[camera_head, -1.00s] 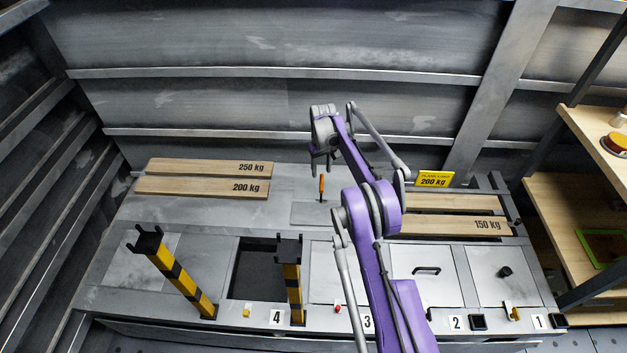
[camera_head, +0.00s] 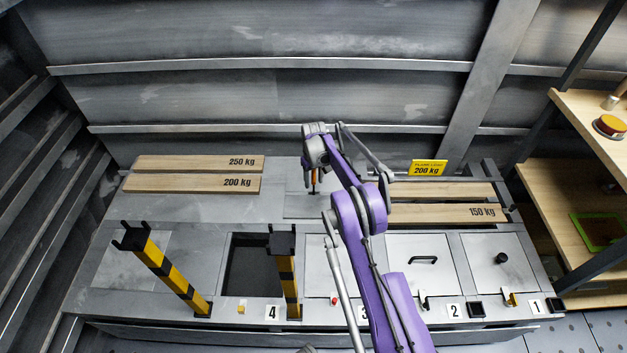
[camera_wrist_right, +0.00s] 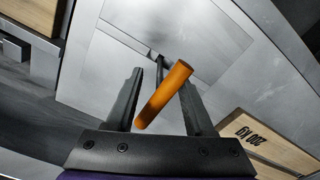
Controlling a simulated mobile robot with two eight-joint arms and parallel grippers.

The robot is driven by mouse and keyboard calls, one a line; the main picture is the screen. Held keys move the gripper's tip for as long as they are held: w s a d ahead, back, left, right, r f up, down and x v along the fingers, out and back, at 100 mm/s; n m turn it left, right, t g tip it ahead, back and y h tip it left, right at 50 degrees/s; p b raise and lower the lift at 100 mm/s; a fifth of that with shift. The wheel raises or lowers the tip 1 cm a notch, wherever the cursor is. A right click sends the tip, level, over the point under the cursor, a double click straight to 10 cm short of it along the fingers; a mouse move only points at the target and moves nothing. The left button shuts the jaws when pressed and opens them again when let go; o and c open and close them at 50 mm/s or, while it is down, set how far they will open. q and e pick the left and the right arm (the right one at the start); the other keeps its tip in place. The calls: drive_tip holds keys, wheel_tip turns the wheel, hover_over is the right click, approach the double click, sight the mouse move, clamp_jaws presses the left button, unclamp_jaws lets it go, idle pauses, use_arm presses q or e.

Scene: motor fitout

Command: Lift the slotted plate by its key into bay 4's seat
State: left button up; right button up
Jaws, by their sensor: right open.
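The slotted plate (camera_head: 300,206) is a flat grey sheet on the bench top behind the row of bays. Its key, with an orange handle (camera_head: 313,177), stands up from it. My right gripper (camera_head: 313,170) is over the key's handle. In the right wrist view the open fingers (camera_wrist_right: 160,90) lie on either side of the orange handle (camera_wrist_right: 165,95), with the plate (camera_wrist_right: 205,40) and its slot beyond. Bay 4's seat (camera_head: 252,270) is a dark open recess in front of and left of the plate. My left gripper is not in view.
Two black-and-yellow posts, one leaning (camera_head: 170,272) and one more upright (camera_head: 289,278), flank bay 4. Wooden boards (camera_head: 190,184) lie at the back left, more (camera_head: 435,213) at the right. Covers close bays 1 (camera_head: 500,265) and 2 (camera_head: 420,268). A shelf (camera_head: 555,205) stands at the right.

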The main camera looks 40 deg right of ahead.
clamp_jaws()
drive_tip(key=shift+r, duration=0.2)
wheel_tip(320, 180, up, 10)
drive_tip(key=shift+f+p, duration=0.1)
drive_tip(key=shift+p, duration=0.8)
drive_tip(key=shift+f+b, duration=0.4)
drive_tip(key=shift+f, duration=0.25)
drive_tip(key=shift+r+p, duration=1.2)
drive_tip(key=shift+r, duration=1.25)
idle(1.1)
drive_tip(key=shift+a, duration=0.15)
